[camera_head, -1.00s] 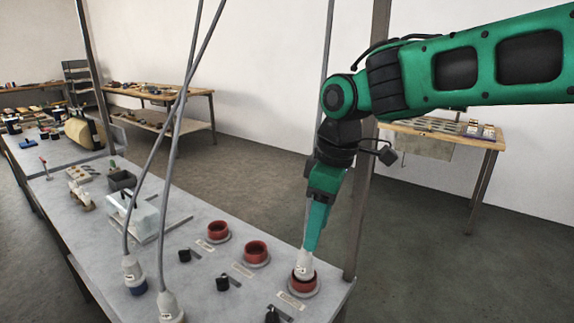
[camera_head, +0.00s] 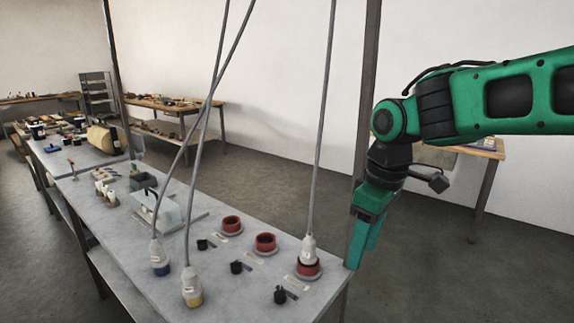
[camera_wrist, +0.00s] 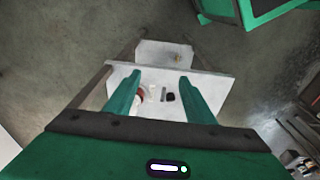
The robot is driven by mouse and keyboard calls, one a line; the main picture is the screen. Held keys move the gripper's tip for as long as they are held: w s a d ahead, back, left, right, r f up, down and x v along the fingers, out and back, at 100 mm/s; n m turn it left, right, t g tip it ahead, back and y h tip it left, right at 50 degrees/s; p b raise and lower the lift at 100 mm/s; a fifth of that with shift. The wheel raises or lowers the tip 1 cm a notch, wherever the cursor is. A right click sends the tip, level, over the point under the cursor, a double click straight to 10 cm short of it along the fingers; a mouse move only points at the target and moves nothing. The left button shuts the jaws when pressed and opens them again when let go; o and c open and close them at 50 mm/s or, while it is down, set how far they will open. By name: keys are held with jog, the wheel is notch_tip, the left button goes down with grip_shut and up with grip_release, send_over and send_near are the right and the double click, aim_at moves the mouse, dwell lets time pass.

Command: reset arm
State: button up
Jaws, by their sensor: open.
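My gripper (camera_head: 362,240) is at the right end of the grey table in the head view, pointing down, beside the nearest red socket. It is open and empty; the wrist view shows its two green fingers (camera_wrist: 157,92) apart with the table behind them. A white plug (camera_head: 308,250) on a grey cable stands upright in the nearest red socket (camera_head: 308,268), apart from my gripper. In the wrist view a red and white shape partly hidden by the left finger seems to be this socket.
The grey table (camera_head: 330,290) carries two empty red sockets (camera_head: 265,242), black knobs (camera_head: 280,295) and two more hanging plugs, one blue-ended (camera_head: 159,258), one yellow-ended (camera_head: 191,287). A metal post (camera_head: 365,130) stands close behind my gripper. A wooden table (camera_head: 485,150) is at the right.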

jog(key=s+d+f+m+h, duration=0.15)
jog(key=s+d+m, duration=0.25)
jog(key=d, duration=0.4)
jog(key=s+d+f+m+y, duration=0.1)
jog(key=s+d+f+m, duration=0.2)
jog(key=d, duration=0.6)
jog(key=s+d+f+m, duration=0.2)
jog(key=s+d+m, duration=0.2)
jog(key=s, duration=0.2)
jog(key=s+d+f+m+g, duration=0.1)
jog(key=s+d+m, duration=0.3)
jog(key=s+m, duration=0.1)
jog(key=shift+s+d+f, duration=0.3)
jog(key=shift+s+f, duration=0.1)
jog(key=shift+s, duration=0.5)
jog(key=shift+h, duration=0.25)
jog(key=shift+w+f, duration=0.25)
jog(key=shift+w, duration=0.35)
jog(key=shift+c, duration=0.7)
